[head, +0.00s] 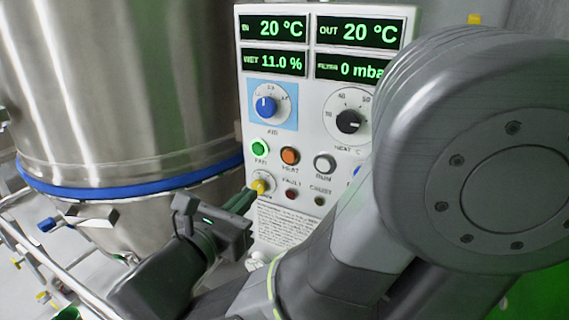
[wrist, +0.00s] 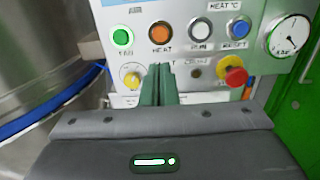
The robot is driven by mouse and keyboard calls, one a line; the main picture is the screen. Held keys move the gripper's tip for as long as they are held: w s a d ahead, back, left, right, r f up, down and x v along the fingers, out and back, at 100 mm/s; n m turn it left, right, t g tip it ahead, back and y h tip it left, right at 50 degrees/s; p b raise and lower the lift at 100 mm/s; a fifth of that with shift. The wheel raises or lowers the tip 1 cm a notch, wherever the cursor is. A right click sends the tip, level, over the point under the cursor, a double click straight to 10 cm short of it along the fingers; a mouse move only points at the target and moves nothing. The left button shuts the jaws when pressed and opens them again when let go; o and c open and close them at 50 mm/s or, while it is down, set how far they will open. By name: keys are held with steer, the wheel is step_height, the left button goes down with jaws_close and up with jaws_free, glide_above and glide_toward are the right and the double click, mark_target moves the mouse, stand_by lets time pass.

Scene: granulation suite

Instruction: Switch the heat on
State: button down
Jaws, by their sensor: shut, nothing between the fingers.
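The orange HEAT button (head: 290,156) sits on the white control panel (head: 262,215), between the green FAN button (head: 260,148) and a grey-white button (head: 324,163). In the wrist view the HEAT button (wrist: 160,33) is just above my fingertips. My gripper (head: 249,194) has its green fingers closed together and empty, low in front of the panel near the yellow knob (head: 262,187). It also shows in the wrist view (wrist: 159,68), pointing at the panel below the HEAT label. Whether the tips touch the panel is unclear.
Displays (head: 275,29) read 20 °C, 11.0 % and 0 mba. A blue dial knob (head: 265,107) and black dial knob (head: 349,121) are above the buttons. A red knob (wrist: 236,76) and gauge (wrist: 289,35) are at right. A steel vessel (head: 125,80) stands left.

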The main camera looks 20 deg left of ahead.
mark_target(288, 156)
steer(key=shift+w, duration=0.1)
steer(key=shift+w+d+p, duration=0.2)
steer(key=shift+w+p, duration=0.1)
steer(key=shift+w, duration=2)
steer(key=shift+w+d+p, duration=0.2)
steer(key=shift+w+p, duration=0.15)
steer(key=shift+w, duration=1.95)
steer(key=shift+w+d+p, duration=0.2)
steer(key=shift+w+p, duration=0.1)
steer(key=shift+w, duration=2)
steer(key=shift+w+b, duration=0.35)
steer(key=shift+w, duration=0.15)
steer(key=shift+r, duration=0.15)
